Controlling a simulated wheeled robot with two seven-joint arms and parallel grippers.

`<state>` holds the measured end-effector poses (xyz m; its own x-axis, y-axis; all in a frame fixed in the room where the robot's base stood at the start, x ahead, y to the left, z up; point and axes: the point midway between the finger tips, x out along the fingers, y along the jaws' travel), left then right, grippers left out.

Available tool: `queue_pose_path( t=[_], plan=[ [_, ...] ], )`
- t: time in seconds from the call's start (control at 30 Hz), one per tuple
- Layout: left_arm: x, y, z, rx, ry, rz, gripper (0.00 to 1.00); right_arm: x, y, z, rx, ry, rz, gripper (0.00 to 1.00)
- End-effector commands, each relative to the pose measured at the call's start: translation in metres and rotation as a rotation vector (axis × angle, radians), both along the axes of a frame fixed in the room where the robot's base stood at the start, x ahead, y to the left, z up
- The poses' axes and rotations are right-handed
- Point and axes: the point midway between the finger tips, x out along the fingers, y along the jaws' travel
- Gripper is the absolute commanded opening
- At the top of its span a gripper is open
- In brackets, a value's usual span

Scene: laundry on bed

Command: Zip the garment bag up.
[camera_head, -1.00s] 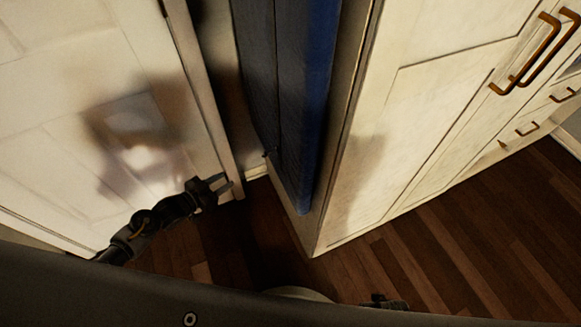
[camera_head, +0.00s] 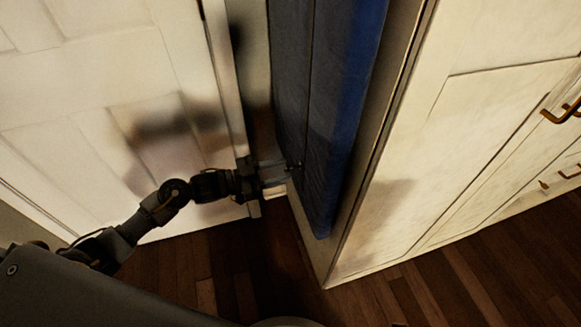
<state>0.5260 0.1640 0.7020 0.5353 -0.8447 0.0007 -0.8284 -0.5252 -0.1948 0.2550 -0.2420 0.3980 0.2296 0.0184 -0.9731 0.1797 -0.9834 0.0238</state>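The blue garment bag (camera_head: 340,125) hangs upright against the side of the white cabinet. A dark zipper line (camera_head: 309,60) runs down it. A small dark pull (camera_head: 297,167) shows low on this line. My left gripper (camera_head: 284,172) reaches in from the left, with its fingers pointing right at the pull. The fingers look apart, and the tips are at or very close to the pull. I cannot tell whether they touch it. My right gripper is not in view.
The white cabinet (camera_head: 470,150) with brass handles (camera_head: 561,114) stands right of the bag. A white panelled door (camera_head: 90,90) is on the left, close to my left arm. Dark wood floor (camera_head: 240,270) below is clear.

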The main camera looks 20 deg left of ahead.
Motion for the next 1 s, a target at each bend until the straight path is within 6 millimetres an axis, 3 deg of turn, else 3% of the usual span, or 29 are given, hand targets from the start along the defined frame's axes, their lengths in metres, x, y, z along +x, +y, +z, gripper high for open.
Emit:
queue_pose_path(
  t=[0.23, 0.6, 0.87, 1.0],
  plan=[
    [0.016, -0.026, 0.0, -0.001, 0.0, -0.001, 0.34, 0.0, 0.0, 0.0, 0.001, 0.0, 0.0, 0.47],
    [0.019, -0.031, 0.0, 0.001, 0.001, -0.001, 0.34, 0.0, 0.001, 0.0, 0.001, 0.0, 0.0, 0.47],
    [0.019, -0.03, 0.0, 0.001, 0.001, -0.001, 0.01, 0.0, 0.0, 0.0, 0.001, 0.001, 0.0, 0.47],
    [0.019, -0.03, 0.0, 0.001, 0.001, -0.001, 0.0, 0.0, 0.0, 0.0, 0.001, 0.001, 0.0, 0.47]
  ],
)
